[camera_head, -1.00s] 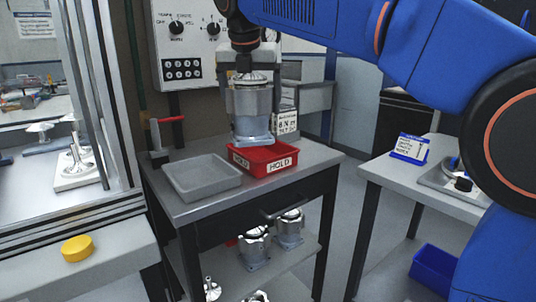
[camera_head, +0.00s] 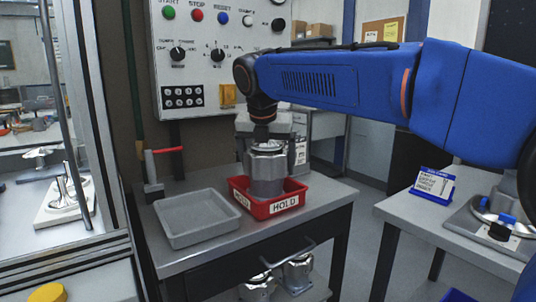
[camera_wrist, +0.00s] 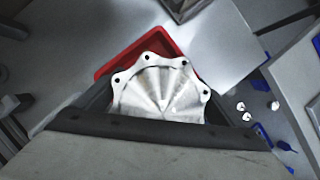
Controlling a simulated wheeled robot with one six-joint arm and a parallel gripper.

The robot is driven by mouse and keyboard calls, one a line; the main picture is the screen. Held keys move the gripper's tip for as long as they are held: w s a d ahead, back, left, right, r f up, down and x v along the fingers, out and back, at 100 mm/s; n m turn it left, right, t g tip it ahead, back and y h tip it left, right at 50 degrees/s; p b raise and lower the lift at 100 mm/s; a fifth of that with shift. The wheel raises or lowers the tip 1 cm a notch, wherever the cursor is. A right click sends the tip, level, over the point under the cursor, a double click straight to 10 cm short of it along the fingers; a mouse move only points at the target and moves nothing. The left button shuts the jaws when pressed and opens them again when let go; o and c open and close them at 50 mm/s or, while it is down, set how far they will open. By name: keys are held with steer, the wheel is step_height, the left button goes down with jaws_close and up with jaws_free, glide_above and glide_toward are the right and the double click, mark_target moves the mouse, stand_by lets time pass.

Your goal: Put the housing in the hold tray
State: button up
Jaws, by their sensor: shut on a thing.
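The housing (camera_head: 267,176) is a silver metal cylinder with a wider top, standing upright within the outline of the red hold tray (camera_head: 284,205). The tray's front wall hides its lower end, so I cannot tell whether it touches the tray floor. My gripper (camera_head: 265,146) is shut on the housing from above. In the wrist view the housing's ribbed, scalloped flange (camera_wrist: 160,88) with bolt holes shows between the dark jaws, with the red tray (camera_wrist: 150,45) behind it.
An empty grey tray (camera_head: 197,219) sits left of the hold tray on the same cart. A red-handled tool (camera_head: 152,170) stands behind it. More housings (camera_head: 297,272) are on the shelf below. A control panel (camera_head: 215,60) is behind, and another table (camera_head: 440,221) is at right.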

steer(key=shift+f, duration=0.15)
steer(key=o, duration=1.6)
steer(key=shift+f, duration=0.15)
steer(key=shift+o, duration=0.2)
steer(key=v, duration=1.2)
